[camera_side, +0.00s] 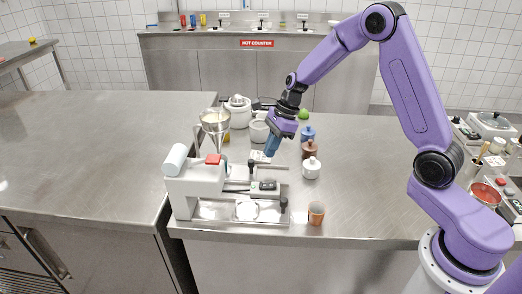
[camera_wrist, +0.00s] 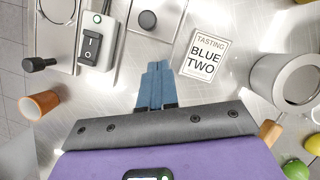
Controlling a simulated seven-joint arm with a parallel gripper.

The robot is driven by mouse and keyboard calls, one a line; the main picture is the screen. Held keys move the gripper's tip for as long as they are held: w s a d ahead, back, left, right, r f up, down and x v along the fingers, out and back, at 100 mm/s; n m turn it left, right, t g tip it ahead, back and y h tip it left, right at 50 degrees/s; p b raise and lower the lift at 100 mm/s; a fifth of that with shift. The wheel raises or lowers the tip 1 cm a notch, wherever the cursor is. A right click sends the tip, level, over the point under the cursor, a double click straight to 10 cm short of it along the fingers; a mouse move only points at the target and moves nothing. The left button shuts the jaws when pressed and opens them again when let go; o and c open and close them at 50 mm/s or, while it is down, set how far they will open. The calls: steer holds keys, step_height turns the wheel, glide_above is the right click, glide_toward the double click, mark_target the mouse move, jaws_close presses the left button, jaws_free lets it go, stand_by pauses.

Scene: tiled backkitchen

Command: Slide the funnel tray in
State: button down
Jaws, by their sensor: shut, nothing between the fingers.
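A steel base tray (camera_side: 215,211) lies under the machine. A metal plate with a black knob (camera_wrist: 147,20) shows at the top of the wrist view; I cannot tell whether it belongs to the funnel tray. My gripper (camera_side: 268,155) has blue fingers, shut and empty, above the counter behind and right of the machine. The fingers also show in the wrist view (camera_wrist: 154,80), pointing at bare steel between plate and card.
A switch box (camera_wrist: 95,45) and a black-ended rod (camera_wrist: 40,64) are at the machine's right. A card reading TASTING BLUE TWO (camera_wrist: 207,55) lies close to my fingers. An orange cup (camera_side: 316,212) stands near the front edge. Lidded jars (camera_side: 311,168) and pots (camera_side: 259,130) stand nearby.

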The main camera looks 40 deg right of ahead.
steer(key=v, duration=0.9)
steer(key=s+a+r+n+g+h, duration=0.1)
steer(key=s+a+n, duration=0.3)
steer(key=s+n, duration=0.4)
steer(key=s+a+r+n+g+h, duration=0.1)
steer(key=s+a+n, duration=0.3)
steer(key=s+n, duration=0.4)
steer(key=s+d+f+n+t+h, duration=0.1)
steer(key=s+d+n, duration=0.2)
steer(key=s+n, duration=1.5)
steer(key=shift+s+d+f+h, duration=0.15)
steer(key=shift+s+h, duration=0.15)
steer(key=shift+s, duration=0.15)
